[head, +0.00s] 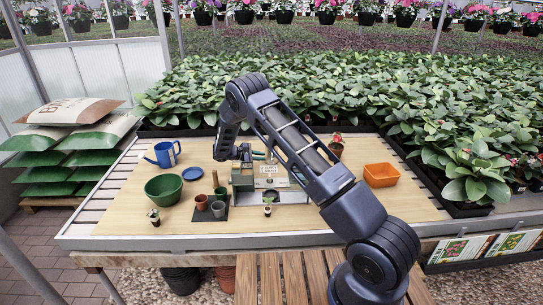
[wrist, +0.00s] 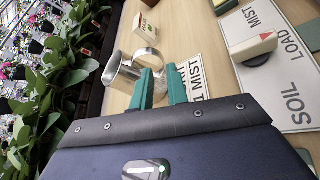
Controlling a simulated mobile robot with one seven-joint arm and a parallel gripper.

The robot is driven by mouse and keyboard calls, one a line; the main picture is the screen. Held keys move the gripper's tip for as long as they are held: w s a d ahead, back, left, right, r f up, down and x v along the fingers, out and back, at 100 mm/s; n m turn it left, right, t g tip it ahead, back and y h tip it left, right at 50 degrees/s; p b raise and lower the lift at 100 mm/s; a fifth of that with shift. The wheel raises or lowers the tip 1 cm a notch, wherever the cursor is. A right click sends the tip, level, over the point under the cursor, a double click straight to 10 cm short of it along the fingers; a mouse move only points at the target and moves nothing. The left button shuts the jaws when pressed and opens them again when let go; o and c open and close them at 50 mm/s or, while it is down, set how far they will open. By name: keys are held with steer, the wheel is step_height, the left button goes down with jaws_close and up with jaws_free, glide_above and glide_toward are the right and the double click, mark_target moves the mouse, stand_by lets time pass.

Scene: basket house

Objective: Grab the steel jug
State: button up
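The steel jug (wrist: 121,73) shows in the wrist view, just beyond and left of my fingertips. Its shiny curved handle (wrist: 149,60) faces my gripper. My gripper (wrist: 159,70) has two green fingers, apart, with a gap between them. The fingertips overlap the handle in the picture; I cannot tell whether they touch it. In the head view my gripper (head: 257,156) is low over the table, and my arm hides most of the area around the jug.
A blue watering can (head: 166,154), a green bowl (head: 164,190) and small pots (head: 218,209) stand left on the table (head: 130,215). An orange tub (head: 381,175) is at right. A labelled panel (wrist: 275,65) with a knob lies right in the wrist view. Leafy plants line the back.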

steer(key=shift+w+a+f, duration=0.1)
steer(key=shift+a+f, duration=0.15)
steer(key=shift+f, duration=0.3)
steer(key=x, duration=1)
steer(key=shift+w+d, duration=0.15)
steer(key=shift+d, duration=0.1)
steer(key=shift+c, duration=0.5)
jaws_close()
